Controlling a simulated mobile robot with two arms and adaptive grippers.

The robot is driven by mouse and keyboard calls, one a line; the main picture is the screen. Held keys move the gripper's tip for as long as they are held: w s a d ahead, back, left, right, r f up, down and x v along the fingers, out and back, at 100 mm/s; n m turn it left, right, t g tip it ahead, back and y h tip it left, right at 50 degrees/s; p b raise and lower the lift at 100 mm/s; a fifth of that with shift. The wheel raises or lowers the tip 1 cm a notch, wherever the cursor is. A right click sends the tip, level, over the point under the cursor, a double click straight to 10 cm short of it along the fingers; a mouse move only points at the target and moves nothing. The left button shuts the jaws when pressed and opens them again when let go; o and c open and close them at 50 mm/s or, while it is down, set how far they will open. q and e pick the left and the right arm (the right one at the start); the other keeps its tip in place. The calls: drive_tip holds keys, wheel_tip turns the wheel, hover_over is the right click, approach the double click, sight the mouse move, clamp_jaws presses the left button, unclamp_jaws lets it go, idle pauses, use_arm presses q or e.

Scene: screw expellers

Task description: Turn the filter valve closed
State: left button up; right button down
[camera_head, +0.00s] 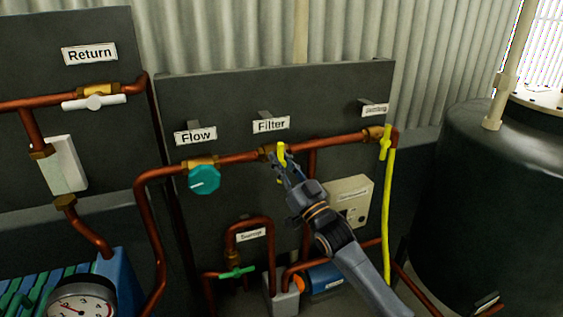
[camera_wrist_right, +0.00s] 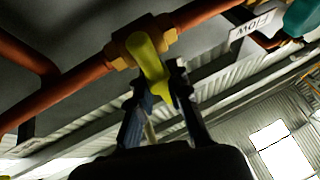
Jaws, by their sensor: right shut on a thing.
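The filter valve has a yellow handle (camera_head: 281,153) on a brass body (camera_head: 266,152) in the copper pipe, below the "Filter" label (camera_head: 270,125). The handle looks roughly crosswise to the pipe in the head view. My right gripper (camera_head: 283,166) reaches it from the lower right and is shut on the handle. In the right wrist view the yellow handle (camera_wrist_right: 150,62) sits between the two dark fingers (camera_wrist_right: 160,95), with the brass body (camera_wrist_right: 142,40) behind it. The fingers partly hide the handle in the head view. My left gripper is not in view.
A teal round flow valve (camera_head: 204,179) sits left on the same pipe. A yellow-handled valve (camera_head: 385,143) with a yellow hose (camera_head: 389,210) is to the right. A beige box (camera_head: 347,201) is behind my right arm. A dark tank (camera_head: 480,200) stands at the right.

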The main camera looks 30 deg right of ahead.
drive_tip(key=shift+f, duration=0.2)
drive_tip(key=c, duration=1.3)
unclamp_jaws()
drive_tip(key=shift+r, duration=0.1)
drive_tip(key=v, duration=1.2)
